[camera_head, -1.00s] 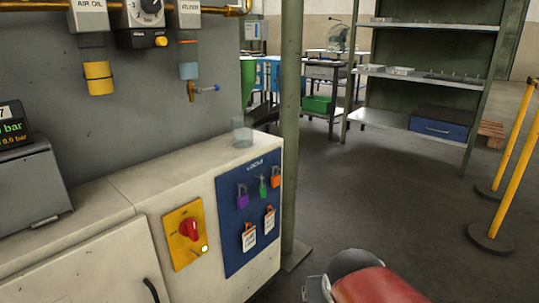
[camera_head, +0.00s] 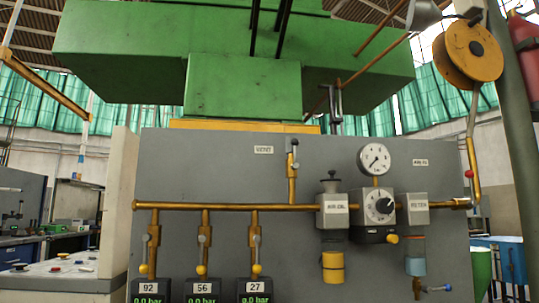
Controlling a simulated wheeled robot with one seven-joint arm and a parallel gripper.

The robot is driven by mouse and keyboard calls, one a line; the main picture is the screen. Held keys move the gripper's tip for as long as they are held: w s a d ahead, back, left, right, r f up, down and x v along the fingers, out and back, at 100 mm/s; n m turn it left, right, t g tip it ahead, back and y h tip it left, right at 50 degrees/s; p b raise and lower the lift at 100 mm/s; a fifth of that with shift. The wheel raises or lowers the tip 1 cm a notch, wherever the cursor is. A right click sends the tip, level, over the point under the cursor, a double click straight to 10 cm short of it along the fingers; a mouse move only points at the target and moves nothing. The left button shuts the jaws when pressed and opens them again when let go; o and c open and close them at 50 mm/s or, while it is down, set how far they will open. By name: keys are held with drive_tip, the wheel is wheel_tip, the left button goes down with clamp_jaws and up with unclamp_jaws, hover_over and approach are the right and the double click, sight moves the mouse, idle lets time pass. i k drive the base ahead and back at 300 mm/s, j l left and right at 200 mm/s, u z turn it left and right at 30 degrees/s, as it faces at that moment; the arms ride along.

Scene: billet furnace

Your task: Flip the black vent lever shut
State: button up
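A small valve with a black-tipped lever (camera_head: 294,144) stands on a short brass riser above the horizontal brass pipe (camera_head: 230,206). The lever sits just right of a white label (camera_head: 263,149) that appears to read VENT. The black tip points up, roughly in line with the riser. The lever is small in this view, so its exact angle is hard to read. My gripper is not in view.
A round gauge (camera_head: 376,159), a regulator with a black dial (camera_head: 379,205) and a yellow-bottomed bowl (camera_head: 333,267) are right of the lever. Several brass drops lead to digital displays (camera_head: 203,290) below. A green housing (camera_head: 240,85) is above the grey panel (camera_head: 170,175).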

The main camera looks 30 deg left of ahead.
sight(295, 143)
drive_tip(key=u, duration=1.65)
drive_tip(key=l+u, duration=0.95)
drive_tip(key=l, duration=0.5)
drive_tip(key=k+l+u, duration=0.1)
drive_tip(key=l, duration=0.4)
drive_tip(key=l+u, duration=0.1)
drive_tip(key=l, duration=0.4)
drive_tip(key=k+l, duration=0.15)
drive_tip(key=l, duration=0.35)
drive_tip(key=l+u, duration=0.1)
drive_tip(key=l, duration=0.4)
drive_tip(key=k, duration=0.05)
